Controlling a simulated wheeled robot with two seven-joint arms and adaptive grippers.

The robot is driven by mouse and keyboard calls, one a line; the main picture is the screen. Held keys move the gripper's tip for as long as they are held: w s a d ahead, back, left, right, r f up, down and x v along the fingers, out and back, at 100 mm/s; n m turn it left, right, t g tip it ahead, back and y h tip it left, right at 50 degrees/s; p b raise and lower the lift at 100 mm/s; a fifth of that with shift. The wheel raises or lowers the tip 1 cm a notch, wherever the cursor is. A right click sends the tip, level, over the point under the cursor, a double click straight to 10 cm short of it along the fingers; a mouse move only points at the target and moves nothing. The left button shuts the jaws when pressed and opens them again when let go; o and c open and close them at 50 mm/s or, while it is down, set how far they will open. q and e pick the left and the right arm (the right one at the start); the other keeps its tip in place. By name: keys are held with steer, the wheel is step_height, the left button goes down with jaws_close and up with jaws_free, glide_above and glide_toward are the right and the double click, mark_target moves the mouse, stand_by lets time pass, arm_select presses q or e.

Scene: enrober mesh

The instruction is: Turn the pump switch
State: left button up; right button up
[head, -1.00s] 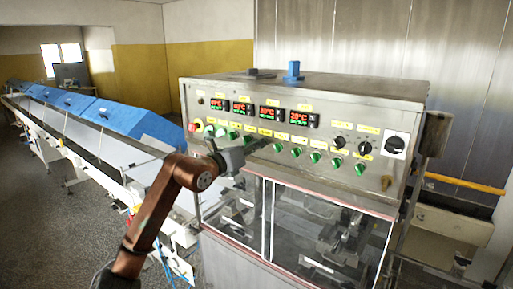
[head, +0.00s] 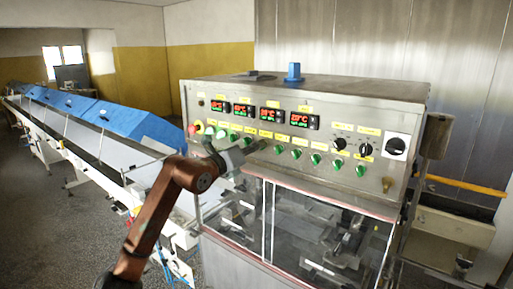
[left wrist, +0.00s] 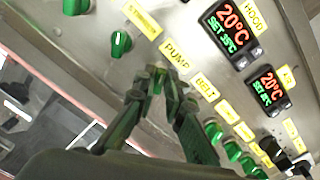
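The pump switch (left wrist: 158,80) is a small green knob just below the yellow PUMP label (left wrist: 175,53) in the left wrist view. It is mostly covered by my left gripper (left wrist: 160,84), whose dark fingertips close in on both its sides, about a knob's width apart. In the head view, my left gripper (head: 257,147) is at the row of green switches and hides the pump switch. The pointer of the switch is too covered to read. My right gripper is in neither view.
The steel control panel (head: 350,120) carries more green switches, including the stirrer switch (left wrist: 120,44) beside the pump switch, and black dials (head: 396,146) at right. A red button (head: 192,129) is at the left end. Clear guard windows (head: 315,235) sit below. A conveyor with blue covers (head: 140,123) runs left.

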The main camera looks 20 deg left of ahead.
arm_select(q)
steer(key=o, duration=0.4)
steer(key=shift+c, duration=0.2)
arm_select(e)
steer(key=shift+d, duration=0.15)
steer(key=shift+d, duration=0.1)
arm_select(q)
steer(key=v, duration=1.2)
